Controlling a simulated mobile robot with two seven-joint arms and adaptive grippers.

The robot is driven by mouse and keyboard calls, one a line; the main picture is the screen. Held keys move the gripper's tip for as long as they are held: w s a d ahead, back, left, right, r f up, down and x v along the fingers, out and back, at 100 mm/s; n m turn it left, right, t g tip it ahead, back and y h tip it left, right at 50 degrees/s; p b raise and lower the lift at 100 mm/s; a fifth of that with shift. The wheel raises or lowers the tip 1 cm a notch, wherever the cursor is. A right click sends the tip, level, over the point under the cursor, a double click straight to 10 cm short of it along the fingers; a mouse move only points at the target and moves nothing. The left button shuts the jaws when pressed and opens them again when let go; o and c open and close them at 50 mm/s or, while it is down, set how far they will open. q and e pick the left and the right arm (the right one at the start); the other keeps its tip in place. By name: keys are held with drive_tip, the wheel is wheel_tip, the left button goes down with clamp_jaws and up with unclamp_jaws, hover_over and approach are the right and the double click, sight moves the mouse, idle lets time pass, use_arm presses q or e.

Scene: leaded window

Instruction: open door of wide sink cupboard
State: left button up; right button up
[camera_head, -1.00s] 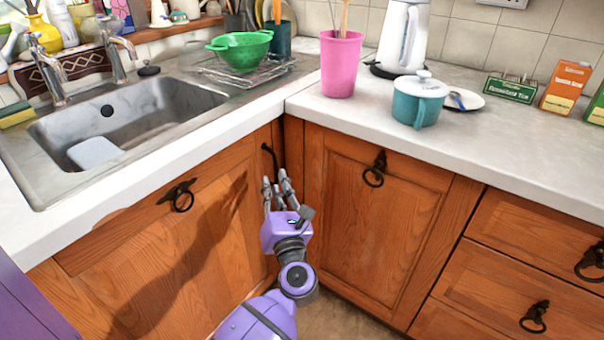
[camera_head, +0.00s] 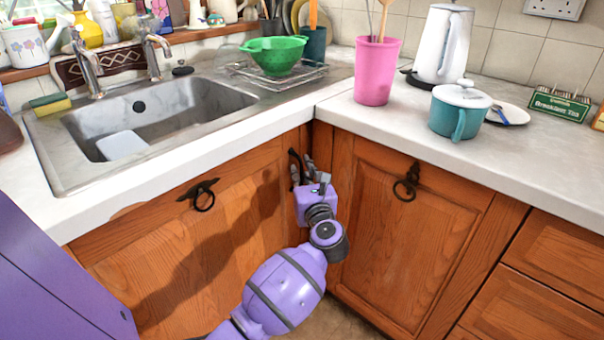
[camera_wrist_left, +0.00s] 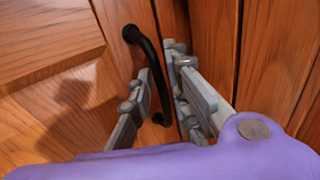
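The wide sink cupboard door (camera_head: 215,245) is brown wood, below the sink, and looks shut. A dark ring pull (camera_head: 203,195) hangs near its top. A black curved bar handle (camera_head: 293,163) is near its right edge, by the corner; it also shows in the left wrist view (camera_wrist_left: 152,62). My left gripper (camera_head: 304,175) is at this handle. In the left wrist view its fingers (camera_wrist_left: 160,85) are apart, one on each side of the bar, with a gap visible; I cannot tell if either touches it. My right gripper is not in view.
The neighbouring cupboard door (camera_head: 405,240) with a ring pull meets the sink front at the corner. Drawers (camera_head: 545,265) are further right. The worktop (camera_head: 350,118) overhangs the fronts and holds a pink pot (camera_head: 376,72) and a teal pot (camera_head: 458,115).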

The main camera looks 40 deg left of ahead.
use_arm(q)
drive_tip(key=shift+c, duration=0.4)
clamp_jaws()
